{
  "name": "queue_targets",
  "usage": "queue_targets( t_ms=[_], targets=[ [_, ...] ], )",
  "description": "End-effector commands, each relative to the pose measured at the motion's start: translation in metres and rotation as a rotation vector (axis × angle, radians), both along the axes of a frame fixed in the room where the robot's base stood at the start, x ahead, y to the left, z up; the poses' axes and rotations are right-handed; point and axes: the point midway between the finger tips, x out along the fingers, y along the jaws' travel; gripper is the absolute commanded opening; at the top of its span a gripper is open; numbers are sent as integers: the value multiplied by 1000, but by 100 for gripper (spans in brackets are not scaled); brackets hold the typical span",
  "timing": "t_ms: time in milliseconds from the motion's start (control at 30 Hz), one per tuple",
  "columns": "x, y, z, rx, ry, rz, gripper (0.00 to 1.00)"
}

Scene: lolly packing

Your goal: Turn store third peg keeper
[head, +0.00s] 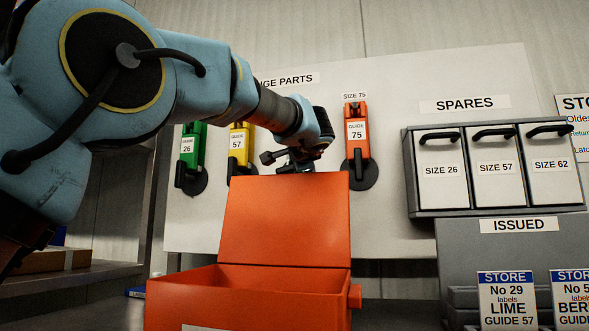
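A pale board on the back wall carries upright guides: a green guide 26 (188,148), a yellow guide 57 (236,143) and an orange guide 75 (357,132). Each has black parts at its lower end; a black keeper (358,168) shows on the orange one. My gripper (290,158) is in front of the gap between the yellow and orange guides. My wrist and the gripper cover that part of the board, so any peg or keeper there is hidden. The fingers are small and dark; I cannot tell whether they are open or touching anything.
An open orange box (250,292) with its lid raised (288,220) stands below my gripper. At right are three spares drawers (496,168) and an issued rack (510,255) with store cards. A shelf (75,277) is at lower left.

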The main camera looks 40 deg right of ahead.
Motion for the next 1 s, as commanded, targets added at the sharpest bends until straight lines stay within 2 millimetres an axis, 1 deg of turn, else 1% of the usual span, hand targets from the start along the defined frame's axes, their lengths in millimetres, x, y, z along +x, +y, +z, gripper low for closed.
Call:
queue_targets(
  t_ms=[33,133,367,467,567,800,1000],
  targets=[
    [0,0,0,0,0,0,43],
    [0,0,0,0,0,0,54],
    [0,0,1,-1,0,0,55],
    [-4,3,1,-2,0,-1,55],
    [-14,9,2,-4,-1,-3,55],
    [-52,37,6,-4,-1,-4,55],
    [-78,55,9,-2,1,-3,55]
  ],
)
